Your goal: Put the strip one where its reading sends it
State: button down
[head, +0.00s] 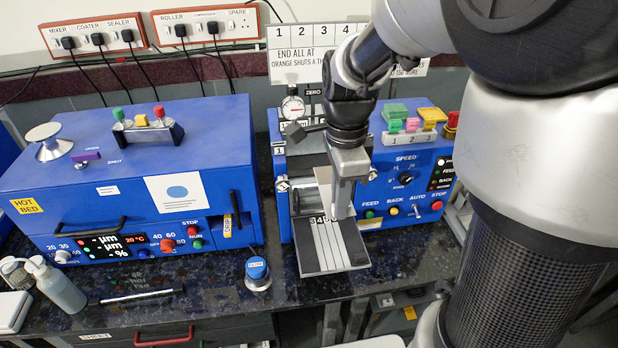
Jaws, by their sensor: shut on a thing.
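My gripper (342,213) points down in front of the right-hand blue machine (405,172), over a sloping outfeed plate (318,267). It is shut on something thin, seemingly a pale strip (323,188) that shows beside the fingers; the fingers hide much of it. The plate has several long, light lanes with dark lines between them and markings at the top, partly covered by my gripper. I cannot tell whether the held piece touches the plate. A dial gauge (293,108) stands on the machine near a ZERO label; its reading is too small to make out.
A sign (300,58) behind is partly hidden by my arm. The left blue machine (130,175) has a display and knobs. A blue-capped jar (257,273), a bottle (60,288) and a black pen-like rod (137,297) stand or lie on the dark counter (210,300).

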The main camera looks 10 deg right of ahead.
jog(key=shift+w+f, duration=0.15)
jog(key=shift+f, duration=0.2)
jog(key=b, duration=0.2)
send_over(334, 264)
notch_tip(334, 264, down, 12)
jog(key=shift+r, duration=0.2)
jog(key=shift+f+b, duration=0.3)
jog(key=shift+f, duration=2.5)
jog(key=shift+f, duration=0.1)
jog(key=c, duration=2.2)
grip_release()
jog(key=shift+f, duration=0.1)
jog(key=o, duration=0.5)
jog(key=shift+c, duration=0.2)
